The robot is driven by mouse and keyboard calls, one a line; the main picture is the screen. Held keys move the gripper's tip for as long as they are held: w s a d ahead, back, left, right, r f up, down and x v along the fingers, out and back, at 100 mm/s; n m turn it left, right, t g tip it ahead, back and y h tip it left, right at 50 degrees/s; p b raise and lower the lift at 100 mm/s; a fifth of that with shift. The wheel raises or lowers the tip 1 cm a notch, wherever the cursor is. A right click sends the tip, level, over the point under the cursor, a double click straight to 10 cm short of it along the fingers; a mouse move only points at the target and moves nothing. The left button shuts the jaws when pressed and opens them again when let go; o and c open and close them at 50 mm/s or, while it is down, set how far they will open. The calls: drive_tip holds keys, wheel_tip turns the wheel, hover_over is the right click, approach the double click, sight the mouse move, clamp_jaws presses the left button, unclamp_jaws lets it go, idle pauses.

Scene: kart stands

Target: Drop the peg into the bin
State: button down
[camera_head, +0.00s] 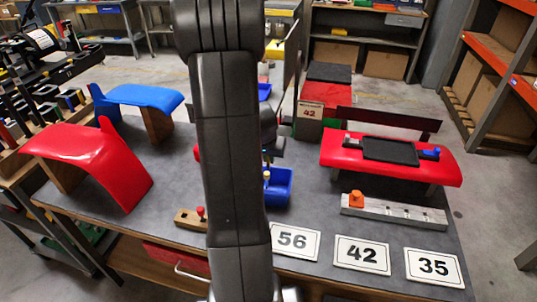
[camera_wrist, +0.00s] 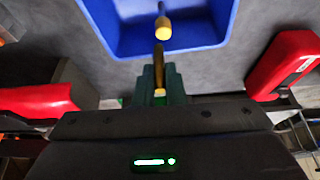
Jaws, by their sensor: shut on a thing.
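The blue bin (camera_wrist: 115,38) fills the top middle of the wrist view. In the head view the bin (camera_head: 283,188) sits on the grey table, partly hidden behind my arm. My gripper (camera_wrist: 159,78), with dark green fingers, is shut on a thin yellow-brown peg (camera_wrist: 159,60) at the bin's near rim in the picture. A yellow piece (camera_wrist: 163,28) shows over the bin's interior. I cannot tell whether it rests in the bin.
A wooden block with a red-topped peg (camera_head: 200,212) stands left of my arm. Number cards (camera_head: 292,241) line the front edge. A grey rail with an orange piece (camera_head: 356,198) lies right. Red (camera_head: 95,155) and blue (camera_head: 140,97) curved panels stand left.

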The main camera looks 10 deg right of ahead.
drive_tip(key=shift+f, duration=0.1)
drive_tip(key=c, duration=1.4)
unclamp_jaws()
drive_tip(key=shift+c, duration=0.2)
drive_tip(key=v, duration=1.3)
drive_tip(key=shift+s+r, duration=0.2)
drive_tip(key=shift+r, duration=0.15)
drive_tip(key=x, duration=1.3)
drive_tip(key=shift+w+f, duration=0.1)
drive_tip(key=shift+f, duration=0.1)
drive_tip(key=shift+w, duration=0.15)
drive_tip(key=shift+r+p, duration=0.7)
drive_tip(key=shift+r, duration=0.25)
